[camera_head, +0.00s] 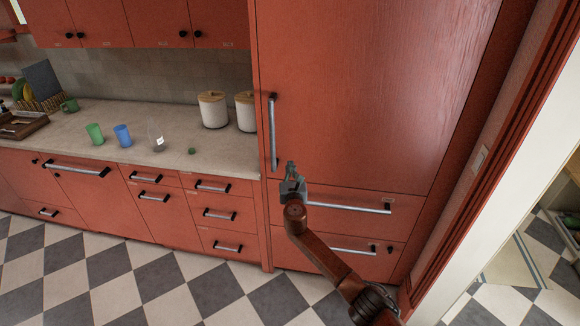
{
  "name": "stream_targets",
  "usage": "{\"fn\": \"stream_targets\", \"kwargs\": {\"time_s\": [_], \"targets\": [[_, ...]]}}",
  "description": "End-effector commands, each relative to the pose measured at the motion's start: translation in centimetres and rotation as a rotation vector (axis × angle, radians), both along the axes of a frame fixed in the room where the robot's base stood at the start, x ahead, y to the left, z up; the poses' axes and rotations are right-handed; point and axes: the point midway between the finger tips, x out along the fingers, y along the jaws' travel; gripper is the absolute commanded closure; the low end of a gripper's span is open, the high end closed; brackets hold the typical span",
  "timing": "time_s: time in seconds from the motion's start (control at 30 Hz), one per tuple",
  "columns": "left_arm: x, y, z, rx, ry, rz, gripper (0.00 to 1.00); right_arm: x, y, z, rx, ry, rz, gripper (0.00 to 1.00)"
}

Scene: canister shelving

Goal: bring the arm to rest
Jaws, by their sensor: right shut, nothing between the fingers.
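My right gripper (291,169) is in front of the tall red cabinet (370,90), close to the lower end of its vertical handle in the picture. Its fingers are together and hold nothing. My right arm comes up from the bottom right, bent, with the gripper pointing up in the picture. I cannot tell how far the gripper is from the cabinet front. My left gripper is not in view.
Two white canisters (213,109) with wooden lids stand on the counter (75,155) beside the tall cabinet. A green cup (95,134), a blue cup (123,136) and a clear glass (157,141) stand further left. The checkered floor (150,270) is clear. A doorway opens at the right.

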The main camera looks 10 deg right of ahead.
Motion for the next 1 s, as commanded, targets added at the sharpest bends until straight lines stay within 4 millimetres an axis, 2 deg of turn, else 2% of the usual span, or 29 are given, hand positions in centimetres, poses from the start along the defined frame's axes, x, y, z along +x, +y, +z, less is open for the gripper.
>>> {"fn": "stream_targets", "kwargs": {"time_s": [0.1, 0.3, 0.37, 0.43, 0.57, 0.6, 0.67, 0.8, 0.87, 1.0], "targets": [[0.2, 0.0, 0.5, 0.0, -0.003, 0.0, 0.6, -1.0, 0.4, 0.0, 0.002, 0.001, 0.0, 1.0], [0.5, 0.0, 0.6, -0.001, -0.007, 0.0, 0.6, -1.5, 0.5, -0.5, 0.005, 0.006, 0.001, 1.0], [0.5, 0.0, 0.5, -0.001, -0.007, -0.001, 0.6, -1.6, 0.2, -1.4, 0.022, 0.018, -0.002, 1.0], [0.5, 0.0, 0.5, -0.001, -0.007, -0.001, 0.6, -1.8, -0.5, -3.6, 0.065, 0.049, -0.009, 1.0], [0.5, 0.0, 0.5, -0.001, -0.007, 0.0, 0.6, -3.1, -3.0, -10.9, 0.216, 0.147, -0.041, 1.0], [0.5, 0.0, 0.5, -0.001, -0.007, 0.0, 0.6, -3.8, -3.9, -13.6, 0.276, 0.181, -0.057, 1.0], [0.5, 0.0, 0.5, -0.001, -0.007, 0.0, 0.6, -5.1, -5.2, -17.7, 0.367, 0.233, -0.084, 1.0], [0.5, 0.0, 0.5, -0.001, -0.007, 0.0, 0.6, -8.7, -8.1, -26.8, 0.579, 0.342, -0.165, 1.0], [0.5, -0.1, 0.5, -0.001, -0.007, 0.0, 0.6, -10.7, -9.3, -30.7, 0.67, 0.383, -0.208, 1.0], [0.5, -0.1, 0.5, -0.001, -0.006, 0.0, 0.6, -16.0, -11.8, -39.1, 0.879, 0.47, -0.324, 1.0]]}}
